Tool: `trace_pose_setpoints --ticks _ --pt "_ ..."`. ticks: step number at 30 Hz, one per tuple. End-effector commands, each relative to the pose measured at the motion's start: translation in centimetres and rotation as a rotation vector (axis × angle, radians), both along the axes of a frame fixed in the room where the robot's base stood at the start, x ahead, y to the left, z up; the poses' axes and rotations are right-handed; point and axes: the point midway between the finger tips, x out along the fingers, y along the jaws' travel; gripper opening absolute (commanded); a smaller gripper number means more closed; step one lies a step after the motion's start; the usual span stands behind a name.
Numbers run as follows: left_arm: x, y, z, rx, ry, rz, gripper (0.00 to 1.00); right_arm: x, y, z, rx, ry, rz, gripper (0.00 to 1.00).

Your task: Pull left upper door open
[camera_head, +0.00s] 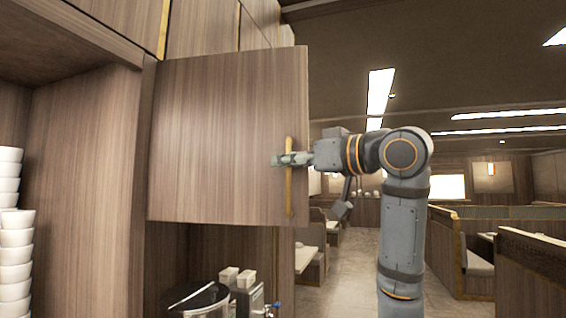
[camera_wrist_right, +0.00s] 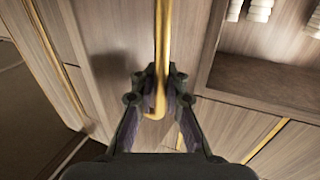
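The left upper door (camera_head: 215,140) is a brown wood-grain panel in the middle left of the head view. It stands swung out at an angle from the cabinet front, its hinge side at the left and its free edge at the right. A thin upright gold handle (camera_head: 289,207) is near the free edge. My right gripper (camera_head: 280,160) is at the handle's middle. In the right wrist view my fingers (camera_wrist_right: 160,72) close in on both sides of the gold handle (camera_wrist_right: 162,30), whose lower end shows between them. My left gripper is not in view.
Stacked white bowls (camera_head: 15,250) stand on an open shelf at the left. Below the door are a round dark-rimmed container (camera_head: 200,300) and small dispensers (camera_head: 245,290). Booth seating (camera_head: 520,260) and open floor (camera_head: 350,270) lie to the right.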

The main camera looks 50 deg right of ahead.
Motion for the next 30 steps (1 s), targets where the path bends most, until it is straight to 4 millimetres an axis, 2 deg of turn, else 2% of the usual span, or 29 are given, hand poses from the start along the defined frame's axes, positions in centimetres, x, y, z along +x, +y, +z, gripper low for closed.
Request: trace_pose_setpoints --ticks 1,4,14,17,24,30 --pt "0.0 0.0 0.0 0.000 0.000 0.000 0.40 0.0 0.0 0.0 0.000 0.000 -0.001 0.20" --pt "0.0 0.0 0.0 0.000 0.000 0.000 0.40 0.0 0.0 0.0 0.001 0.001 0.000 0.33" --pt "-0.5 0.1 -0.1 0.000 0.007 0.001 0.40 -0.3 -0.1 0.0 0.001 0.001 0.000 0.33" --pt "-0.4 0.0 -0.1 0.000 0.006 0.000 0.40 -1.6 -0.2 0.0 -0.001 0.000 -0.004 0.33" --pt "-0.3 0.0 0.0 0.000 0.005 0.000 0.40 -7.5 -0.7 0.0 0.000 -0.001 -0.007 0.33" --pt "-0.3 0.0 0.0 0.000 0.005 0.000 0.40 -11.1 -0.9 0.0 0.001 -0.002 -0.003 0.33"
